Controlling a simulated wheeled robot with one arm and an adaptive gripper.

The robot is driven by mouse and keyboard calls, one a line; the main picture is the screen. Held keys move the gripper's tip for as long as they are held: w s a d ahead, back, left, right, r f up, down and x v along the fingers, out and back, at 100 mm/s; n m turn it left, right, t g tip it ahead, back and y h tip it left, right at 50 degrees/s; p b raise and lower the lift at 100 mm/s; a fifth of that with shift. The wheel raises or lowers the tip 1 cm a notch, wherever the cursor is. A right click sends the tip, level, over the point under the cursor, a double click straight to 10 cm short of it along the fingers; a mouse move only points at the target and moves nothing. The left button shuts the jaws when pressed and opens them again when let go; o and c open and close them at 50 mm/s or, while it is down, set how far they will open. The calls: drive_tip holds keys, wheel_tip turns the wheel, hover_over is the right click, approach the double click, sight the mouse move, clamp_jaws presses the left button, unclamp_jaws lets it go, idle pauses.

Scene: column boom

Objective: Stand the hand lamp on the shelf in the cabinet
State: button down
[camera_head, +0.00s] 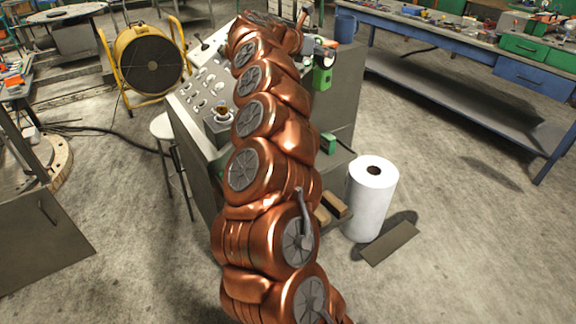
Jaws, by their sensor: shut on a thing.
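My copper arm runs up the middle of the view and bends right at its far end. My gripper (320,50) is small there, beside the upper right of a grey cabinet (341,108). It appears shut on a green thing, which I take to be the hand lamp (322,79). The lamp shows just below the gripper, in front of the cabinet's right part; whether it touches the cabinet I cannot tell. The fingertips are too small to make out. My arm hides much of the cabinet, including most of its inside.
A white roll (371,198) stands on the floor right of the cabinet, near a flat dark plate (390,244). Wooden blocks (333,204) lie low at the cabinet. A stool (163,127) and yellow fan (149,62) stand left. A blue workbench (470,85) lines the right; floor between is clear.

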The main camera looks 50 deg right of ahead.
drive_tip(key=s+a+f+g+p, duration=0.1)
drive_tip(key=f+p, duration=0.2)
drive_tip(key=f, duration=0.9)
drive_tip(key=s+a+f+m+p, duration=0.1)
drive_tip(key=a+f+p, duration=0.1)
drive_tip(key=f, duration=1)
drive_tip(key=shift+f+m+g+p, duration=0.2)
drive_tip(key=shift+m+g+p, duration=0.1)
drive_tip(key=shift+g+p, duration=0.1)
drive_tip(key=shift+f+b, duration=0.15)
drive_tip(key=shift+b, duration=0.15)
drive_tip(key=c, duration=0.6)
unclamp_jaws()
